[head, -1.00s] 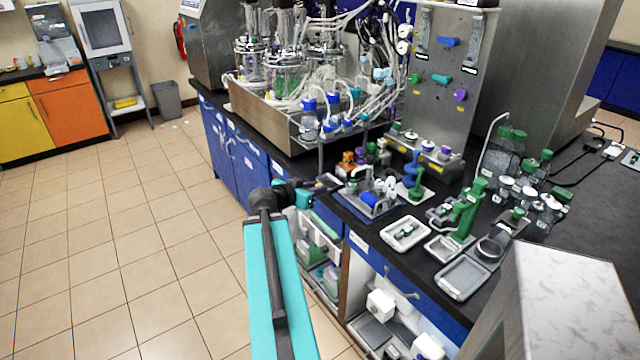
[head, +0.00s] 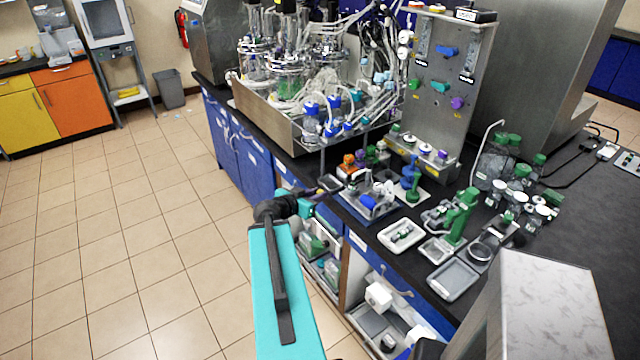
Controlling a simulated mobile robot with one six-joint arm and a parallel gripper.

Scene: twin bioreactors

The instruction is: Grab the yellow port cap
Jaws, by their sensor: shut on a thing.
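My gripper (head: 328,184) reaches over the front edge of the black bench, left of the blue tray (head: 372,207). Its jaws are small and dark here. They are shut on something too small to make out. I cannot pick out the yellow port cap with certainty in the head view.
Orange-capped and purple-capped bottles (head: 349,161) stand just behind my gripper. The bioreactor vessels (head: 287,60) with many tubes stand behind. The upright metal panel (head: 437,110) is to the right. Open shelves with containers lie below the bench. The tiled floor (head: 130,230) at left is clear.

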